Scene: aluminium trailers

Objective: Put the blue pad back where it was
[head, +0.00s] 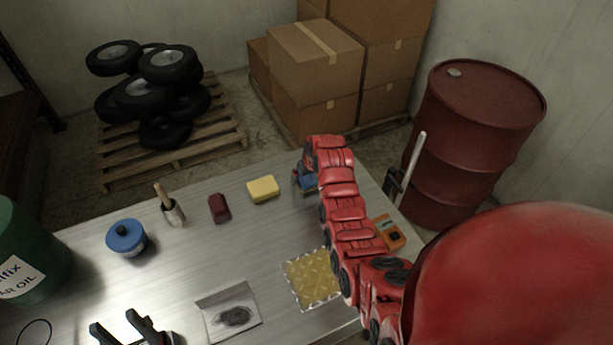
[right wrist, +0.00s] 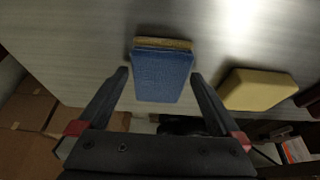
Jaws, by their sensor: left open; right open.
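The blue pad (head: 309,183) lies at the far right part of the metal table, partly hidden by my right arm. The right wrist view shows the blue pad (right wrist: 162,76) with a tan strip along its far edge. My right gripper (right wrist: 160,75) is open, with one fingertip on each side of the pad; I cannot tell whether they touch it. In the head view the right gripper (head: 304,180) is mostly hidden behind its red arm. My left gripper (head: 128,326) is open and empty at the near left.
A yellow sponge (head: 263,189) lies left of the pad, and also shows in the right wrist view (right wrist: 257,90).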

